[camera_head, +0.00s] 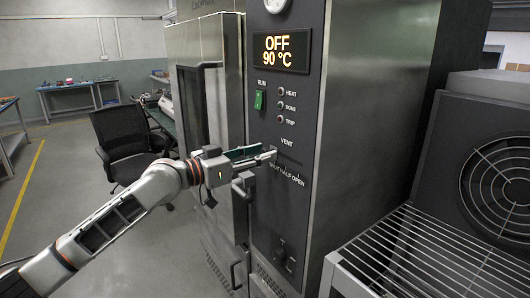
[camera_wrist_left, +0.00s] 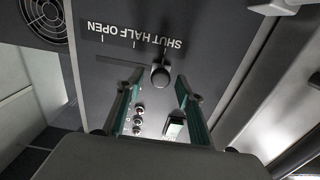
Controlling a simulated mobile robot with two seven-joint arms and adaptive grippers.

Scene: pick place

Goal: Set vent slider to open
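The vent slider is on the dark oven panel, under the VENT label in the head view. Its round dark knob (camera_wrist_left: 160,76) shows in the left wrist view at the SHUT end of the slot (camera_wrist_left: 118,61), with the scale upside down there. The slot runs left from the knob toward OPEN. My left gripper (camera_head: 267,155) is at the panel in front of the slider, largely hiding the knob in the head view. Its two fingers are apart, one on each side of the knob. A gap shows on both sides, with no clear contact. My right gripper is not in view.
Above the slider are the lit display (camera_head: 282,50) reading OFF 90 °C, a green RUN switch (camera_head: 259,100) and three indicator lamps. The oven door handle (camera_head: 243,186) juts out just below my gripper. A wire rack (camera_head: 430,262) and fan unit stand at right.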

